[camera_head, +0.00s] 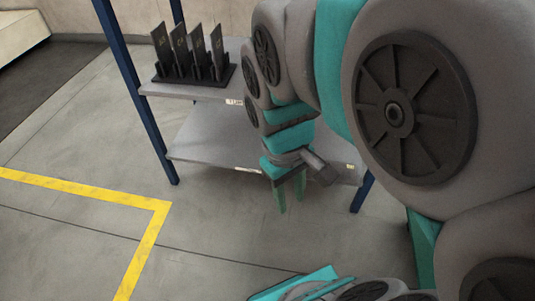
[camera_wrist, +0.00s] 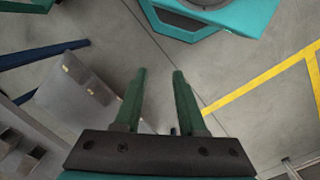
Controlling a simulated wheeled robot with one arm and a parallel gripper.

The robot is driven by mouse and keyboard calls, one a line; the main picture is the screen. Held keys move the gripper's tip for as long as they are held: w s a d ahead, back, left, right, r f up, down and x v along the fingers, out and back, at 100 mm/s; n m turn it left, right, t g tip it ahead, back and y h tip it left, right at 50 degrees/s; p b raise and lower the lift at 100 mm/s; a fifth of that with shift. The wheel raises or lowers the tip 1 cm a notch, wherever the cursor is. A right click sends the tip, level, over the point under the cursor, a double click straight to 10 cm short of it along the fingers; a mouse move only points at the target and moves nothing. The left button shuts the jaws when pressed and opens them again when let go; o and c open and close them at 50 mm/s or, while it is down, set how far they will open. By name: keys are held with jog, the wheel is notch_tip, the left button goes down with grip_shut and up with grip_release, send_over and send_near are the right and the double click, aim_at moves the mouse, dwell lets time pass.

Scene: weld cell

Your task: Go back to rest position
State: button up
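My gripper (camera_head: 290,196) hangs pointing down in front of the shelf rack in the head view. Its two green fingers are apart with nothing between them. In the wrist view my gripper (camera_wrist: 159,75) shows the same two fingers spread, with bare floor beyond the tips. My grey and teal arm fills the right side of the head view and hides part of the rack.
A rack with blue posts has an upper shelf (camera_head: 190,91) and an empty-looking lower shelf (camera_head: 205,140). A black holder (camera_head: 214,80) with several dark plates stands on the upper shelf. A yellow floor line (camera_head: 100,191) runs at left. The floor there is clear.

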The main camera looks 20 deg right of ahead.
jog(key=s+a+f+m+y, duration=0.1)
jog(key=s+a+f+m, duration=0.1)
jog(key=s, duration=0.3)
jog(key=shift+s+a+f+g, duration=0.2)
jog(key=shift+a+f+g, duration=0.2)
jog(key=shift+a+f, duration=0.15)
jog(key=shift+d, duration=0.1)
dwell(0.4)
